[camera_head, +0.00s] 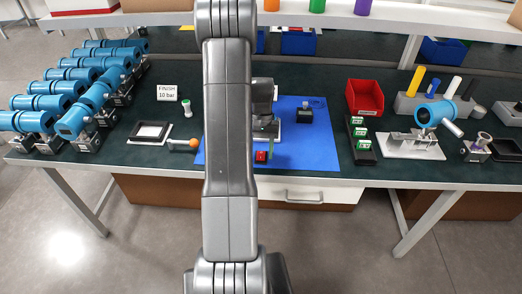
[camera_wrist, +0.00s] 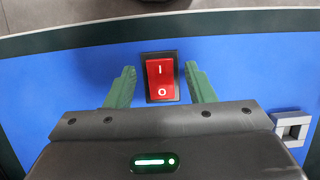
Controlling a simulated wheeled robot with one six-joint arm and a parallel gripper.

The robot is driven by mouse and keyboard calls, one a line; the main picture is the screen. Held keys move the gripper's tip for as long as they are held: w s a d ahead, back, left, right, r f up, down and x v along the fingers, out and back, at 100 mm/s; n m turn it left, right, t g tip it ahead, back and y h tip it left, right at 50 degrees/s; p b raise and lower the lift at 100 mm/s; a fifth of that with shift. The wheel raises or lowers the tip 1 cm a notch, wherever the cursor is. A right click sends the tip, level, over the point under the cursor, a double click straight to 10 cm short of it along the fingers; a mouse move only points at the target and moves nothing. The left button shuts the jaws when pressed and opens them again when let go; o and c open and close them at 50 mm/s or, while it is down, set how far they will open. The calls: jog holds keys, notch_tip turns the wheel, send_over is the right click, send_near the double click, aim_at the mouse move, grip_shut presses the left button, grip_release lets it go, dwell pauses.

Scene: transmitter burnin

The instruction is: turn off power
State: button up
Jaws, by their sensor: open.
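A red rocker power switch (camera_wrist: 161,79) in a black frame, marked I and O, lies on the blue mat (camera_wrist: 60,90). In the head view the red switch (camera_head: 261,156) shows near the mat's front edge, just right of my arm. My gripper (camera_wrist: 161,85) is over the switch with its two green fingers apart, one on each side of it. The fingers look open and hold nothing. I cannot tell the height of the fingertips above the switch, or which side of the rocker is pressed.
A small black box (camera_head: 304,116) stands on the blue mat. A red bin (camera_head: 365,98) and a dark holder with green-display modules (camera_head: 361,140) stand to the right. Blue transmitters (camera_head: 75,122) crowd the left end.

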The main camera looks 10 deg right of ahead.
jog(key=v, duration=1.3)
jog(key=shift+r, duration=0.4)
jog(key=shift+w+d+f, duration=0.1)
jog(key=shift+w, duration=0.05)
jog(key=x, duration=1.3)
jog(key=shift+f, duration=0.35)
jog(key=shift+r, duration=0.1)
